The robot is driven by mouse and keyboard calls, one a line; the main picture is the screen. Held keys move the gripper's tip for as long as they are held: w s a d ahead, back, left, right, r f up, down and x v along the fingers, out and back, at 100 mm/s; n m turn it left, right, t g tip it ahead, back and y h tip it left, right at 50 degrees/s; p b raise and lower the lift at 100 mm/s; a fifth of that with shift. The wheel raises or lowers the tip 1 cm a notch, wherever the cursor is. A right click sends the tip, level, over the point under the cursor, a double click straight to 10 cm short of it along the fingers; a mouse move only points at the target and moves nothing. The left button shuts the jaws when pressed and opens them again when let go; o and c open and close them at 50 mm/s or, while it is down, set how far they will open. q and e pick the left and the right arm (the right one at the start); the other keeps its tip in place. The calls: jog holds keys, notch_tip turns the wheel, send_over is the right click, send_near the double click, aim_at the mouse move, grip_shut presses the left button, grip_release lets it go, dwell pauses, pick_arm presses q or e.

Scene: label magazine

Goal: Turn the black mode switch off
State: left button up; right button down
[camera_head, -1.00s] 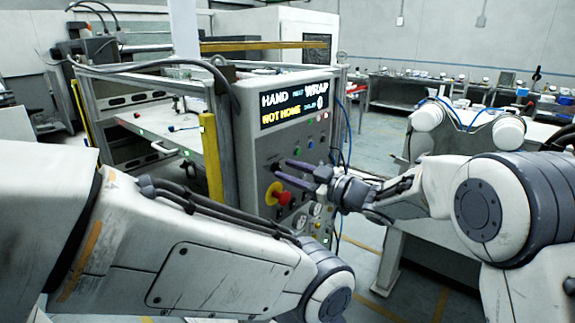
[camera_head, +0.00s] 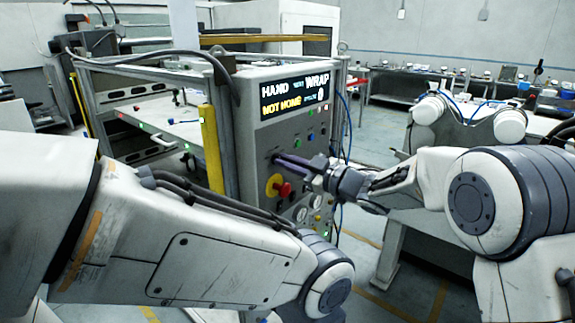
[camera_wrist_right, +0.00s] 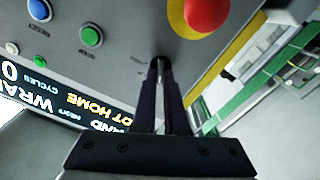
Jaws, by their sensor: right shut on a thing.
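The black mode switch (camera_wrist_right: 159,60) is on the grey control panel (camera_head: 250,143), mostly hidden by my fingertips, so I cannot tell its exact angle. My right gripper (camera_head: 279,160) reaches in from the right with its dark fingers close together, shut on the switch. In the right wrist view, the two fingers (camera_wrist_right: 160,68) converge on the switch. My left arm crosses the lower left of the head view, but its gripper is out of the picture.
A red emergency stop button (camera_head: 284,189) on a yellow ring sits just below my fingers. Green (camera_wrist_right: 91,37) and blue (camera_wrist_right: 39,9) buttons are nearby. The display (camera_head: 294,98) above reads HAND, WRAP and NOT HOME. A yellow post (camera_head: 211,148) stands left of the panel.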

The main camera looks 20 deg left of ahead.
jog(key=shift+s+f+n+b, duration=0.1)
jog(key=shift+f+n+b, duration=0.05)
jog(key=shift+n+b, duration=2.1)
jog(key=shift+s+f+n+b, duration=0.1)
jog(key=shift+n+b, duration=1.85)
jog(key=shift+b, duration=0.55)
jog(key=c, duration=1)
grip_release()
jog(key=shift+o, duration=0.2)
jog(key=shift+d, duration=0.1)
jog(key=b+v, duration=0.2)
jog(key=v, duration=0.8)
jog(key=shift+d, duration=0.15)
jog(key=shift+r, duration=0.15)
